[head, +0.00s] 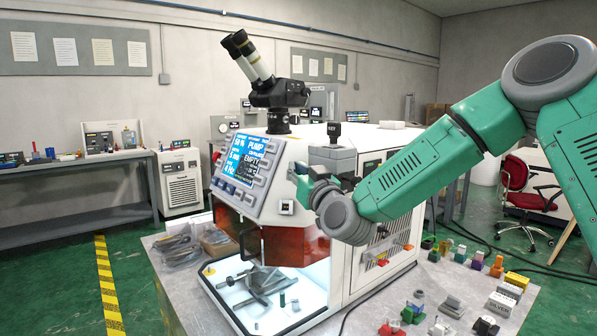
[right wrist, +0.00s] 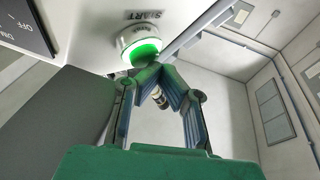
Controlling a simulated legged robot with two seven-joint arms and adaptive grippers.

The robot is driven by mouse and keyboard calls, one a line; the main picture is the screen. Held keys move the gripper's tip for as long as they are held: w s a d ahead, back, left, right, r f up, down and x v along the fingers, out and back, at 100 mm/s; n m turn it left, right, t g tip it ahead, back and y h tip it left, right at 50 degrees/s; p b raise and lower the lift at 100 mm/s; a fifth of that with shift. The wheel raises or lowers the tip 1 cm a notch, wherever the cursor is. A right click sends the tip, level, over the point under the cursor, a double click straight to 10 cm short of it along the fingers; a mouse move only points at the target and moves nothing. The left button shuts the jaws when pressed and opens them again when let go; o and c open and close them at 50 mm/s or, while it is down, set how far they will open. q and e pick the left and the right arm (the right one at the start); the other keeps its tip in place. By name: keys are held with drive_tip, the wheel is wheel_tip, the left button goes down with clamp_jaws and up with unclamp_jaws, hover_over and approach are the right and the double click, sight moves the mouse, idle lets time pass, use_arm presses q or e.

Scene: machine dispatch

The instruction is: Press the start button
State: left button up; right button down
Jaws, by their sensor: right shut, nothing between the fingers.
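The start button (right wrist: 140,48) is green with a white ring, under the printed word START on the white machine, in the right wrist view. My right gripper (right wrist: 156,72) is shut and empty, its fingertips overlapping the button's lower edge in that view. I cannot tell whether they touch it. In the head view my right gripper (head: 303,180) is at the machine's (head: 352,160) front right corner, beside the display panel. The button cannot be made out there, and the gripper covers that area. My left gripper is not in view.
An ON/OFF switch (right wrist: 30,22) is left of the button; a small switch (head: 287,207) also shows below the display panel (head: 245,165). A microscope (head: 265,75) stands on top of the machine. Several small coloured parts lie on the table (head: 395,300) at right.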

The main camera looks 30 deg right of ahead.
drive_tip(key=shift+s+a+r, duration=0.15)
drive_tip(key=shift+s, duration=0.2)
drive_tip(key=shift+s+a+r, duration=0.1)
drive_tip(key=shift+s, duration=0.25)
drive_tip(key=s+a, duration=0.1)
drive_tip(key=s+a+r, duration=0.1)
drive_tip(key=s+a+p, duration=0.1)
drive_tip(key=shift+s+a+r, duration=0.1)
drive_tip(key=shift+s+r, duration=0.2)
drive_tip(key=shift+f, duration=0.1)
idle(0.8)
